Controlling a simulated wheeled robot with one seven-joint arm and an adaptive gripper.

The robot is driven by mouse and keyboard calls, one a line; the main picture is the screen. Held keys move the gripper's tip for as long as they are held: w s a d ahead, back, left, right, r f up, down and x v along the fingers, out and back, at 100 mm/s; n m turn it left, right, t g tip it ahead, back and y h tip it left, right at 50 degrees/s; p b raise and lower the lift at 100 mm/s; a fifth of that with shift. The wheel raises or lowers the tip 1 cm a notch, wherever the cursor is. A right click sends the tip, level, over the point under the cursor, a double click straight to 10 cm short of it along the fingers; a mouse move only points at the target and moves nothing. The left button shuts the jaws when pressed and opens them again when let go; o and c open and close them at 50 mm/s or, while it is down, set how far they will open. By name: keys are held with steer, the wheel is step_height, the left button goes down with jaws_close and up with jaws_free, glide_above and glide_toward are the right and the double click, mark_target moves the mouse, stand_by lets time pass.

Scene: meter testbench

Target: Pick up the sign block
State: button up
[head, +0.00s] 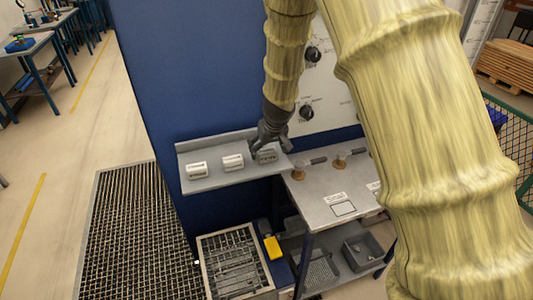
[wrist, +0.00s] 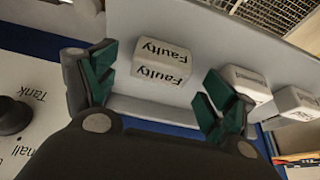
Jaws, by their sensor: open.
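A white sign block (wrist: 160,62) with the word "Faulty" on two faces stands on a grey shelf (wrist: 205,25) in the wrist view. My gripper (wrist: 155,100) is open, with its green-padded fingers spread to either side of this block and apart from it. In the head view my gripper (head: 264,152) is over the right part of the shelf (head: 215,175), partly hiding the rightmost sign block (head: 268,157). Two more sign blocks, one in the middle (head: 233,163) and one at the left (head: 196,170), stand in a row on the same shelf.
A blue panel (head: 190,70) rises behind the shelf. A white panel with black knobs (head: 307,112) is beside my arm. A grey bench (head: 315,205) stands to the right, with a yellow item (head: 272,247) and a grey bin (head: 362,252) lower down.

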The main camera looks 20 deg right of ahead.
steer(key=shift+p+x, duration=0.3)
steer(key=shift+x, duration=1.05)
steer(key=c, duration=1.1)
